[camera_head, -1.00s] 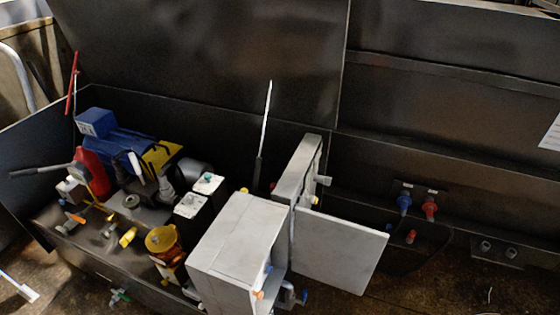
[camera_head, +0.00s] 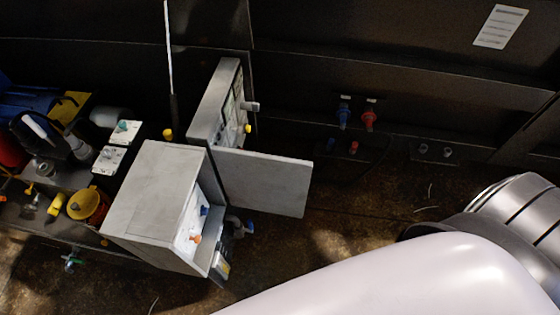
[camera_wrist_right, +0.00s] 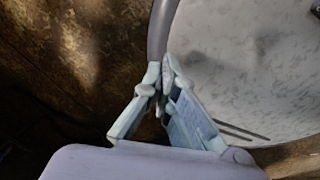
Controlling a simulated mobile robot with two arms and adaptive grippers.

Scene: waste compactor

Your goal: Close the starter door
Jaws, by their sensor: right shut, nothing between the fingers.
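The starter box (camera_head: 155,195) is a light grey metal cabinet at lower left in the head view, its right side open. Coloured knobs show inside the opening. A flat grey door (camera_head: 264,183) stands swung open, sticking out to the right from the far side of that opening. My right gripper (camera_wrist_right: 160,78) shows in the wrist view with its fingertips together and nothing held, above a brown floor. The door is not recognisable there. In the head view my right gripper is out of sight, and my left gripper is in no view.
A taller grey panel box (camera_head: 218,105) stands behind the door. Blue (camera_head: 344,116) and red (camera_head: 369,120) connectors are on the dark wall. My white arm fills the lower right. A yellow-orange cup (camera_head: 87,205) and machine parts stand at left.

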